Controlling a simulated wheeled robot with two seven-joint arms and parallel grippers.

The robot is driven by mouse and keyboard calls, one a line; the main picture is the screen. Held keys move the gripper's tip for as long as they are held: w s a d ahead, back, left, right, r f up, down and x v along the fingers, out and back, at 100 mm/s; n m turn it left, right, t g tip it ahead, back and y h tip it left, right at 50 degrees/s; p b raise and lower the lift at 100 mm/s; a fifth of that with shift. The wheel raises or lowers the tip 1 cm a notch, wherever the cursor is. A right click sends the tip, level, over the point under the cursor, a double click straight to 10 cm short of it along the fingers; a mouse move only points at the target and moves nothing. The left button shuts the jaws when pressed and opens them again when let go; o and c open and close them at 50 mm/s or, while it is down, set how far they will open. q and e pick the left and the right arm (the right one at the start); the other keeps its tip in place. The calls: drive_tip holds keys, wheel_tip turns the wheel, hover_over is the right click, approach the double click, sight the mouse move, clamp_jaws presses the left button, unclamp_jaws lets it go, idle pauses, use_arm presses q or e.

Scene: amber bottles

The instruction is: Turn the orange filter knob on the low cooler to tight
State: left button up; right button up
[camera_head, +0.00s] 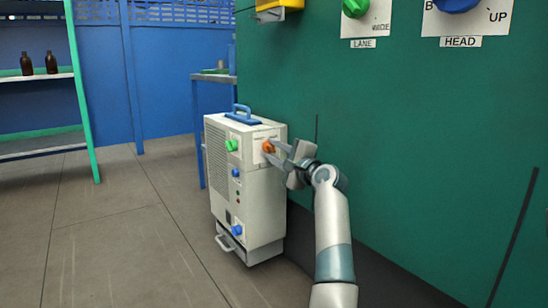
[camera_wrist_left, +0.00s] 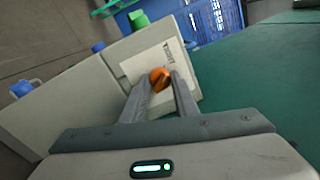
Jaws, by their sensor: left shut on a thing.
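The low cooler (camera_head: 262,208) is a pale box with a blue top handle, standing on the floor beside the green wall. Its orange filter knob (camera_head: 268,147) is at the upper right of the front, on a white label plate. In the left wrist view the orange knob (camera_wrist_left: 159,78) sits between the fingertips. My left gripper (camera_head: 272,149) is shut on the orange knob; it also shows in the left wrist view (camera_wrist_left: 160,84). My right gripper is not in view.
The cooler also has a green knob (camera_head: 232,145) and blue knobs (camera_head: 237,230). The green wall (camera_head: 420,130) rises close to the right of my arm. A shelf (camera_head: 40,76) with two amber bottles is far left. Open floor (camera_head: 120,230) lies left of the cooler.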

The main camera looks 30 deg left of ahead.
use_arm(q)
drive_tip(key=shift+f+n, duration=0.15)
drive_tip(key=shift+n, duration=0.85)
drive_tip(key=o, duration=1)
drive_tip(key=shift+o, duration=0.2)
drive_tip(key=shift+d, duration=0.1)
